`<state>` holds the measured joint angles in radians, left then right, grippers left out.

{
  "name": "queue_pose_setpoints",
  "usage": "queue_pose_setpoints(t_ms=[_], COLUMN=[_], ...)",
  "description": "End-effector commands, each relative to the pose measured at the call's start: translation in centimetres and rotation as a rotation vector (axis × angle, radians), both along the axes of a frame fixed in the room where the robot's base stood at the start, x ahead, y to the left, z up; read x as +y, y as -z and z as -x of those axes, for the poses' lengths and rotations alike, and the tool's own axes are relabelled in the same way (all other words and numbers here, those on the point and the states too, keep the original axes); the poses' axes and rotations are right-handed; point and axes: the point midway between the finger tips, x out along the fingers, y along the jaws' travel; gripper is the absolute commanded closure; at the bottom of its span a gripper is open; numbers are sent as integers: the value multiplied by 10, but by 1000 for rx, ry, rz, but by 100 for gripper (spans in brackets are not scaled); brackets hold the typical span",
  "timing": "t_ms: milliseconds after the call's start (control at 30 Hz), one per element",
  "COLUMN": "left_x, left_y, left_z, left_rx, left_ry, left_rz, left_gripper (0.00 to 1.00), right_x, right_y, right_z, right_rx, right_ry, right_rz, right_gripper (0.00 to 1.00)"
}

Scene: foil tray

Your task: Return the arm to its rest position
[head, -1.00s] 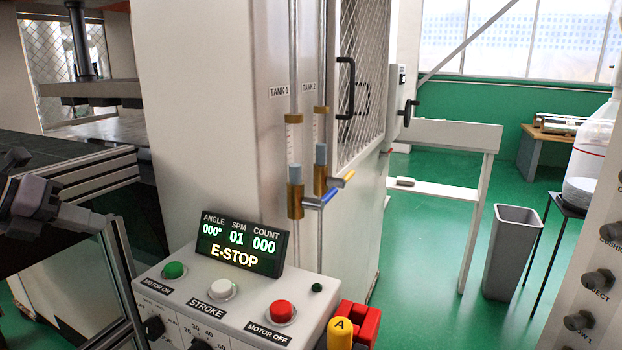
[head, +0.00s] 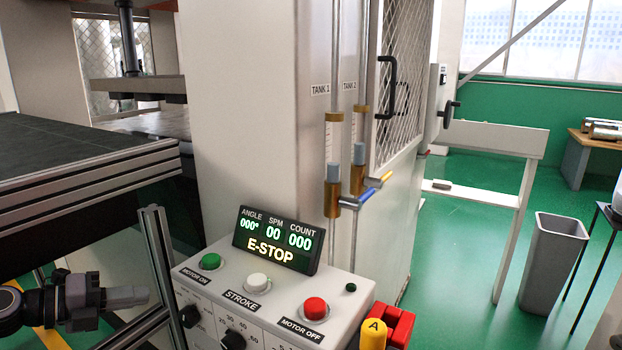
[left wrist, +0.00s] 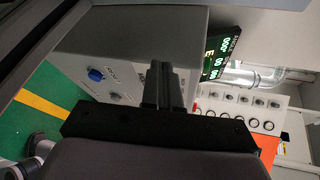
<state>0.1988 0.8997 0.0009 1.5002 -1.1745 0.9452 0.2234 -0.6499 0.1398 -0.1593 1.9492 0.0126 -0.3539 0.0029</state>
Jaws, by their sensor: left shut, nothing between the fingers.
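My left arm comes in low at the left of the head view, and its left gripper (head: 128,296) is beside the control box (head: 250,315), apart from it. In the left wrist view the two dark fingers (left wrist: 163,70) are together with nothing between them. They point towards the grey side of a box (left wrist: 120,60) with a blue button. My right gripper is in neither view.
The display (head: 277,240) reads E-STOP above green, white and red buttons. A metal-edged table (head: 90,170) and an upright post (head: 160,250) stand near my left arm. A grey bin (head: 553,262) stands on open green floor at the right.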

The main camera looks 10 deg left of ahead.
Motion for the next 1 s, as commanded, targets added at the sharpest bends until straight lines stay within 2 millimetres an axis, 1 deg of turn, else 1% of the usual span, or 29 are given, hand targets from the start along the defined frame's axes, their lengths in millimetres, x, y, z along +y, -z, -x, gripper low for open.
queue_pose_setpoints(t_ms=[33, 100, 167, 200, 267, 300, 367, 400, 467, 533, 600, 667, 733, 800, 867, 900, 967, 1000], left_x=[4, 15, 28, 38, 55, 68, 89, 102, 123, 145, 164, 178, 191, 154, 129, 111, 84, 65], left_y=[-16, -39, -56, -66, -78, -84, -89, -91, -89, -82, -70, -57, -39, 12, 46, 67, 99, 120], left_z=[-9, -23, -32, -38, -45, -49, -54, -56, -58, -59, -58, -55, -50, -43, -35, -27, -14, -3], left_rx=[-50, -115, -160, -184, -209, -220, -226, -222, -205, -170, -118, -62, 18, 118, 190, 240, 315, 367], left_ry=[-56, -151, -240, -303, -401, -468, -573, -643, -752, -875, -995, -1096, -1206, -1189, -1181, -1177, -1172, -1168], left_rz=[70, 183, 278, 341, 433, 493, 581, 637, 716, 801, 878, 934, 992, 997, 1006, 1014, 1029, 1041], left_gripper=[100, 100, 100, 100, 100, 100, 100, 100, 100, 100, 100, 100, 100, 100, 100, 100, 100, 100], right_x=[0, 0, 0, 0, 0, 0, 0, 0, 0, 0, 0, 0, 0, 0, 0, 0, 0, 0], right_y=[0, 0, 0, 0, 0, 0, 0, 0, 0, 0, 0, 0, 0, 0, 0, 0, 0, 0], right_z=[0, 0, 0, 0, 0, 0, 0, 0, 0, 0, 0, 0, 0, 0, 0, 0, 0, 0], right_rx=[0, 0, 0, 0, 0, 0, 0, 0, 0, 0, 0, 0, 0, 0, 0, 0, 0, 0], right_ry=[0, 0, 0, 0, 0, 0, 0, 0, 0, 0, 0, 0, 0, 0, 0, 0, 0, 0], right_rz=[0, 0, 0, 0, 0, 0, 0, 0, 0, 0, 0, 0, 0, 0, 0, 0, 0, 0], right_gripper=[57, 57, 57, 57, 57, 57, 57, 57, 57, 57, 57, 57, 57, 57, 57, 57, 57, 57])
